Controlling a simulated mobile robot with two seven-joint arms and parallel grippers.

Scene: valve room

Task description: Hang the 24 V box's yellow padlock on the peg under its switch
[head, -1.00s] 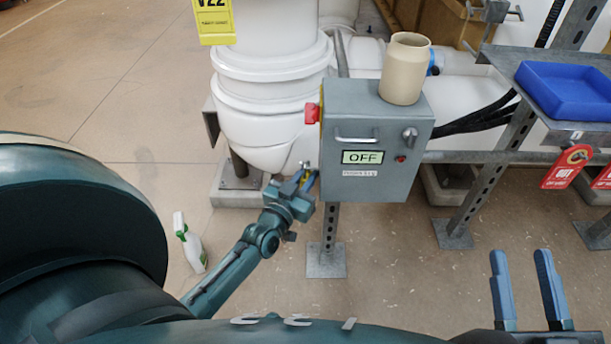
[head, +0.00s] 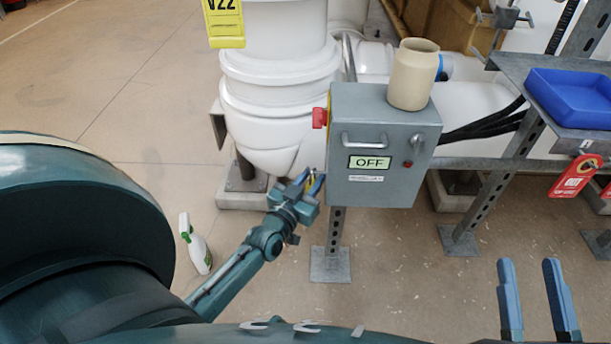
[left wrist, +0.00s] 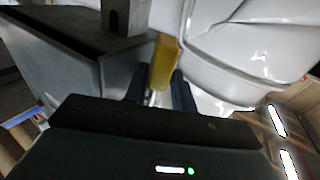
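The grey 24 V box (head: 372,190) has a front panel reading OFF. Its red switch (head: 320,117) is on its left side, with a yellow edge behind it. My left gripper (head: 311,182) is beside the box's lower left corner, fingers upward. I cannot make out the peg. My right gripper (head: 535,300) is open and empty at the lower right.
White pipework (head: 270,120) stands close behind and left of my left gripper. A beige cup (head: 412,75) stands on the box. A steel post (head: 333,245) is below it. A blue tray (head: 570,95) and red tags (head: 572,177) are at right. A spray bottle (head: 195,245) stands on the floor.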

